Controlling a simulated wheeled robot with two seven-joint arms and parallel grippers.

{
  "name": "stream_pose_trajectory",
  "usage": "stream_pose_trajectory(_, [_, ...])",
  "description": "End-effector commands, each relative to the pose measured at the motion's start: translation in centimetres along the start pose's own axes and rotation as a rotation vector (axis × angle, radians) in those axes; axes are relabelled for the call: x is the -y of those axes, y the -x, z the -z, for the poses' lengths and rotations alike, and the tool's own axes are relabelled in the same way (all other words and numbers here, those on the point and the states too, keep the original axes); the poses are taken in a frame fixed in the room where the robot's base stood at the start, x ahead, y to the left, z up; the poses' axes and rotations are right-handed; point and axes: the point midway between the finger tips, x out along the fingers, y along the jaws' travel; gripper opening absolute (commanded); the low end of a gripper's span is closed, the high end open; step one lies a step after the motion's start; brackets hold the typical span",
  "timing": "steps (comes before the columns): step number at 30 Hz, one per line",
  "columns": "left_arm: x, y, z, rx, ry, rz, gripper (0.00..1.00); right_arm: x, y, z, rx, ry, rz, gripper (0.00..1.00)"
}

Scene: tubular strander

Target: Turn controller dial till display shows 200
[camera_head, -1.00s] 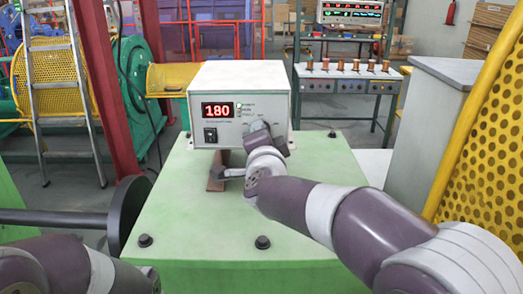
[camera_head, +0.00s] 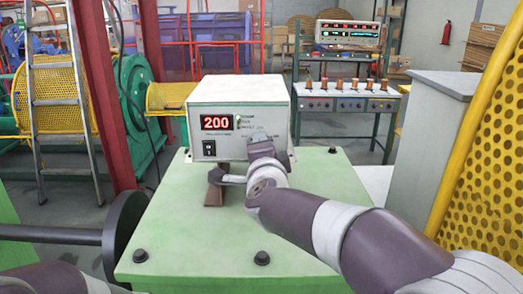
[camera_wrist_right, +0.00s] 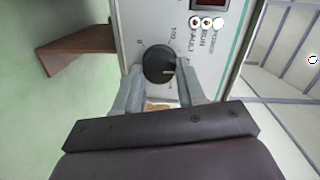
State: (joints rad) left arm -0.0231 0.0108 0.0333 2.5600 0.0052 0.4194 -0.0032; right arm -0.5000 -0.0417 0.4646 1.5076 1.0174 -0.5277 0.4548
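The controller (camera_head: 240,92) is a pale box on a green machine top (camera_head: 190,225). Its red display (camera_head: 216,122) reads 200. The dial is hidden in the head view behind my right gripper (camera_head: 262,140). In the right wrist view the black round dial (camera_wrist_right: 158,64) sits on the light panel, its pale mark pointing right. The two fingers of my right gripper (camera_wrist_right: 158,72) stand on either side of the dial, close against its edges, and appear shut on it. My left arm shows only at the lower left of the head view; its gripper is out of frame.
A black switch (camera_head: 208,149) is below the display. A brown bracket (camera_head: 214,185) stands in front of the controller. Bolts (camera_head: 262,258) stick up from the green top. A yellow perforated guard (camera_head: 480,170) is at the right, a ladder (camera_head: 60,100) at the left.

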Motion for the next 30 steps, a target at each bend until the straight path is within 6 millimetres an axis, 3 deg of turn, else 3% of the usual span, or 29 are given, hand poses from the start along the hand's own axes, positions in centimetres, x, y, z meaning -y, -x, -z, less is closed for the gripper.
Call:
stream_pose_trajectory(1, [0.0, 0.0, 0.0, 0.000, 0.000, 0.000, 0.00, 0.3, 0.0, 0.2, -0.003, -0.002, 0.006, 0.55])
stream_pose_trajectory(2, [0.0, 0.0, 0.0, 0.000, 0.000, 0.000, 0.00, 0.3, 0.0, 0.1, -0.003, -0.002, 0.006, 0.64])
stream_pose_trajectory(11, [0.0, 0.0, 0.0, 0.000, 0.000, 0.000, 0.00, 0.1, 0.1, 0.0, 0.000, 0.000, 0.002, 0.64])
stream_pose_trajectory(14, [0.0, -0.2, 0.0, 0.000, 0.000, 0.000, 0.00, 0.0, 1.0, -0.1, 0.001, 0.000, 0.002, 0.64])
stream_pose_trajectory(24, [0.0, -0.7, -0.1, 0.000, 0.000, 0.000, 0.00, 0.1, 9.7, 0.0, 0.003, -0.001, 0.004, 0.64])
stream_pose_trajectory(30, [0.0, -0.8, -0.1, 0.000, 0.000, 0.000, 0.00, 0.1, 12.4, 0.0, 0.001, 0.000, 0.003, 0.64])
